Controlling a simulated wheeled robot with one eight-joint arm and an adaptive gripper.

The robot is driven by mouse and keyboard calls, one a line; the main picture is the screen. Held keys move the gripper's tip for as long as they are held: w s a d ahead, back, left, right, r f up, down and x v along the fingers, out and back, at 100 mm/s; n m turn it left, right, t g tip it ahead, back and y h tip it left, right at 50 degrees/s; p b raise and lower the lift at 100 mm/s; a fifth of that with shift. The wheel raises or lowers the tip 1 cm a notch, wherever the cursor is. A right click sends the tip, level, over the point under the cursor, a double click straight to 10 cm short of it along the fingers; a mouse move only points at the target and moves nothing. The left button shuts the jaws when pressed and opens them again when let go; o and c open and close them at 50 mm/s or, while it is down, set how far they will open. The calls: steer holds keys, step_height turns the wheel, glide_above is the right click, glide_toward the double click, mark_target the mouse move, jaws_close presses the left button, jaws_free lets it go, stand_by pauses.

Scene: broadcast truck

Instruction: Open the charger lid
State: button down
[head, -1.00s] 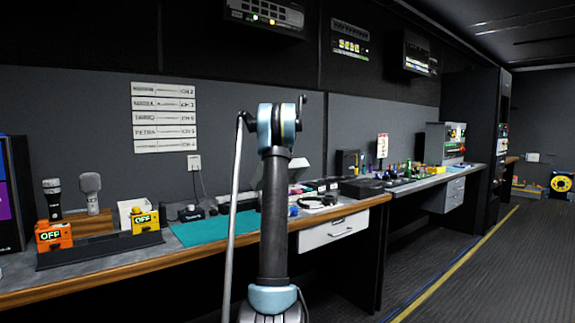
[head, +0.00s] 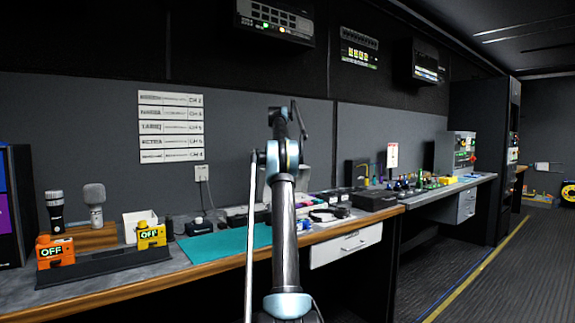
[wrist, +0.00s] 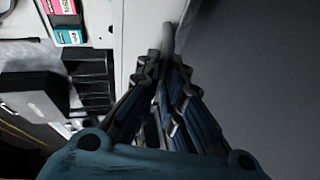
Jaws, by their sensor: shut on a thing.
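In the wrist view, my gripper (wrist: 166,75) is shut at the edge of a pale upright panel (wrist: 142,35), which looks like the charger lid. A grey rounded bar (wrist: 168,38) shows between the fingertips; whether it is part of the lid, I cannot tell. Beside the panel is the charger's pale body with dark slots (wrist: 92,85). My arm hides the gripper and most of the charger there.
Pink and teal labelled items (wrist: 62,12) lie by the charger. On the bench are a teal mat (head: 215,244), a black headset (head: 328,215), orange and yellow OFF boxes (head: 55,252) and two microphones (head: 95,205). A drawer (head: 345,247) is below.

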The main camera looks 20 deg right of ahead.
steer(key=shift+w+a, duration=0.25)
steer(key=shift+w, duration=0.65)
steer(key=c, duration=1.7)
jaws_free()
steer(key=shift+r, duration=0.1)
steer(key=shift+v, duration=3.65)
steer(key=shift+w, duration=0.1)
steer(key=shift+c, duration=0.4)
